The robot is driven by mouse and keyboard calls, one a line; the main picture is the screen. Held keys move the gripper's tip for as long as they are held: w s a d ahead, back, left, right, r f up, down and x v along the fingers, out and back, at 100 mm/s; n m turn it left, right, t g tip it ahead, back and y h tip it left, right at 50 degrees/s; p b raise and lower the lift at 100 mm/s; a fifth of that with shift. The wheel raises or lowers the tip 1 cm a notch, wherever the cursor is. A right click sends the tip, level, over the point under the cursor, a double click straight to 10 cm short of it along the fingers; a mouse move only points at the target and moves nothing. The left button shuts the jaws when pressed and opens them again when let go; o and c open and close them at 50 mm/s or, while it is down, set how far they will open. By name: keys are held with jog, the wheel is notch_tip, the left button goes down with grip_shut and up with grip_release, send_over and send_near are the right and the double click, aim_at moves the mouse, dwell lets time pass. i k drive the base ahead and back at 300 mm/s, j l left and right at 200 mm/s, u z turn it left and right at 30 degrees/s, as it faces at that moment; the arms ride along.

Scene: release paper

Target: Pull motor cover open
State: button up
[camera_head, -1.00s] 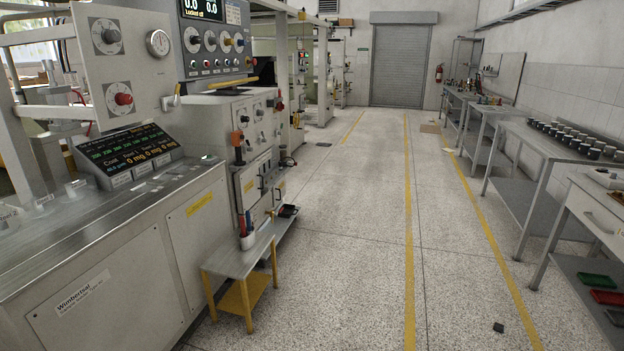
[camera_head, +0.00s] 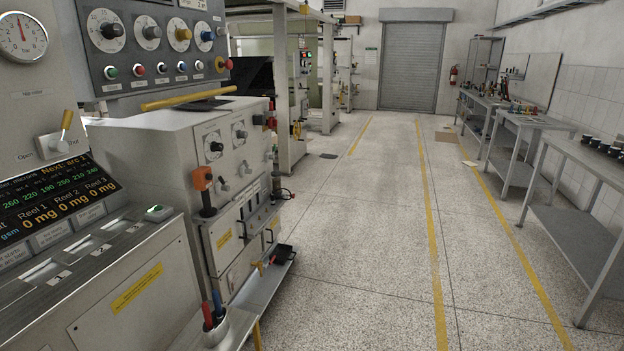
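No label reading "motor cover" is legible. The grey machine cabinet (camera_head: 185,150) on the left has light panels low on its right-facing side. An upper panel (camera_head: 222,234) carries a yellow label, and dark handles (camera_head: 262,207) show beside it. The panels look closed against the cabinet. A lower panel (camera_head: 243,268) sits beneath, close to a shelf. An orange-topped lever (camera_head: 203,180) stands at the cabinet's near corner. My gripper is not in view.
A low shelf (camera_head: 225,318) holding a cup of tools (camera_head: 214,328) juts out before the cabinet. The control console (camera_head: 95,260) fills the near left. The floor (camera_head: 365,230) is clear to the right, with workbenches (camera_head: 600,165) along the right wall.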

aim_at(275, 228)
jog(key=i, duration=2)
jog(key=i+u, duration=0.15)
jog(key=i, duration=0.25)
jog(key=i+l+u, duration=0.15)
jog(key=i, duration=0.3)
jog(key=i+l+u, duration=0.15)
jog(key=i, duration=0.25)
jog(key=i+l+u, duration=0.15)
jog(key=i, duration=0.25)
jog(key=i+l+u, duration=0.7)
jog(key=i+l, duration=0.1)
jog(key=i, duration=0.1)
